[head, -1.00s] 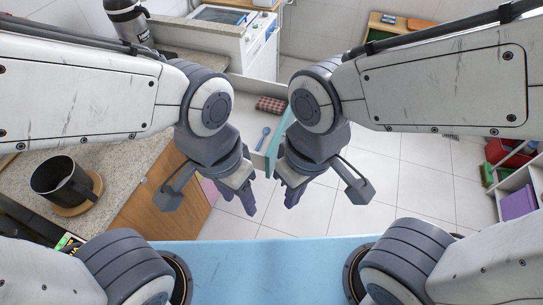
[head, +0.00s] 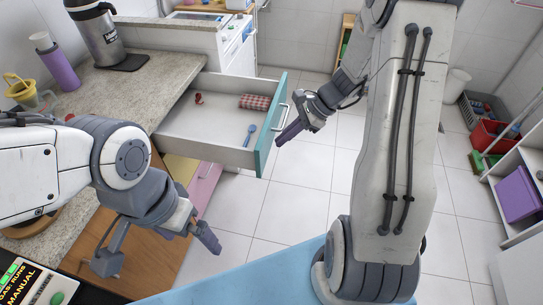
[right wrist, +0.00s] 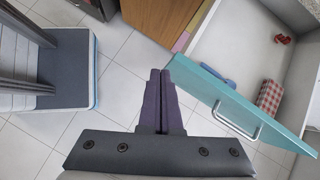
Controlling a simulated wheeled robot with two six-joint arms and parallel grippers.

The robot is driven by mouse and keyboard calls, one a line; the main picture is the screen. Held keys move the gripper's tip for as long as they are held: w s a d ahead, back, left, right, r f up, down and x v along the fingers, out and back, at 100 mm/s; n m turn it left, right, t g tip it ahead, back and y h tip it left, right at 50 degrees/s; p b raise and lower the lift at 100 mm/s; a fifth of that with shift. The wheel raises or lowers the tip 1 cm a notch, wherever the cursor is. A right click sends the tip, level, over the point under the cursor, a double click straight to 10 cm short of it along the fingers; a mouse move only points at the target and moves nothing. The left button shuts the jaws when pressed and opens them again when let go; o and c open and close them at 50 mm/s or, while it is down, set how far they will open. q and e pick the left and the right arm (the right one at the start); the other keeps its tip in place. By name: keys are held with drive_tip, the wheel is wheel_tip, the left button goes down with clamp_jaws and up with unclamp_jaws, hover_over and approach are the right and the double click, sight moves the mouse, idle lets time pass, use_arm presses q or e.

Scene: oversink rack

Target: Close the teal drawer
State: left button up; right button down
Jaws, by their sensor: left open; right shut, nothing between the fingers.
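The teal drawer (head: 264,135) is pulled out from under the counter, its teal front facing right with a silver handle (head: 281,117). Inside lie a red checked cloth (head: 254,102), a blue spoon (head: 249,134) and a small red item (head: 198,98). My right gripper (head: 283,139) is shut and empty, just right of the drawer front near the handle. In the right wrist view its shut fingers (right wrist: 159,80) point toward the near end of the teal front (right wrist: 235,95); contact cannot be told. My left gripper (head: 205,240) is open and empty, in front of the cabinet, below the drawer in the picture.
A pink drawer front (head: 204,187) shows below. Shelves with a purple box (head: 518,198) stand right. The tiled floor right of the drawer is clear.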

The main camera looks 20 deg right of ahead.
drive_tip(key=w+d+f+m+t+b, duration=0.25)
drive_tip(key=d+f+m, duration=0.35)
drive_tip(key=d, duration=0.3)
drive_tip(key=p, duration=0.2)
approach(265, 154)
drive_tip(key=x, duration=0.6)
drive_tip(key=shift+w+d+f, duration=0.1)
drive_tip(key=shift+d+f, duration=0.1)
drive_tip(key=shift+d, duration=0.1)
use_arm(q)
drive_tip(key=shift+f, duration=0.9)
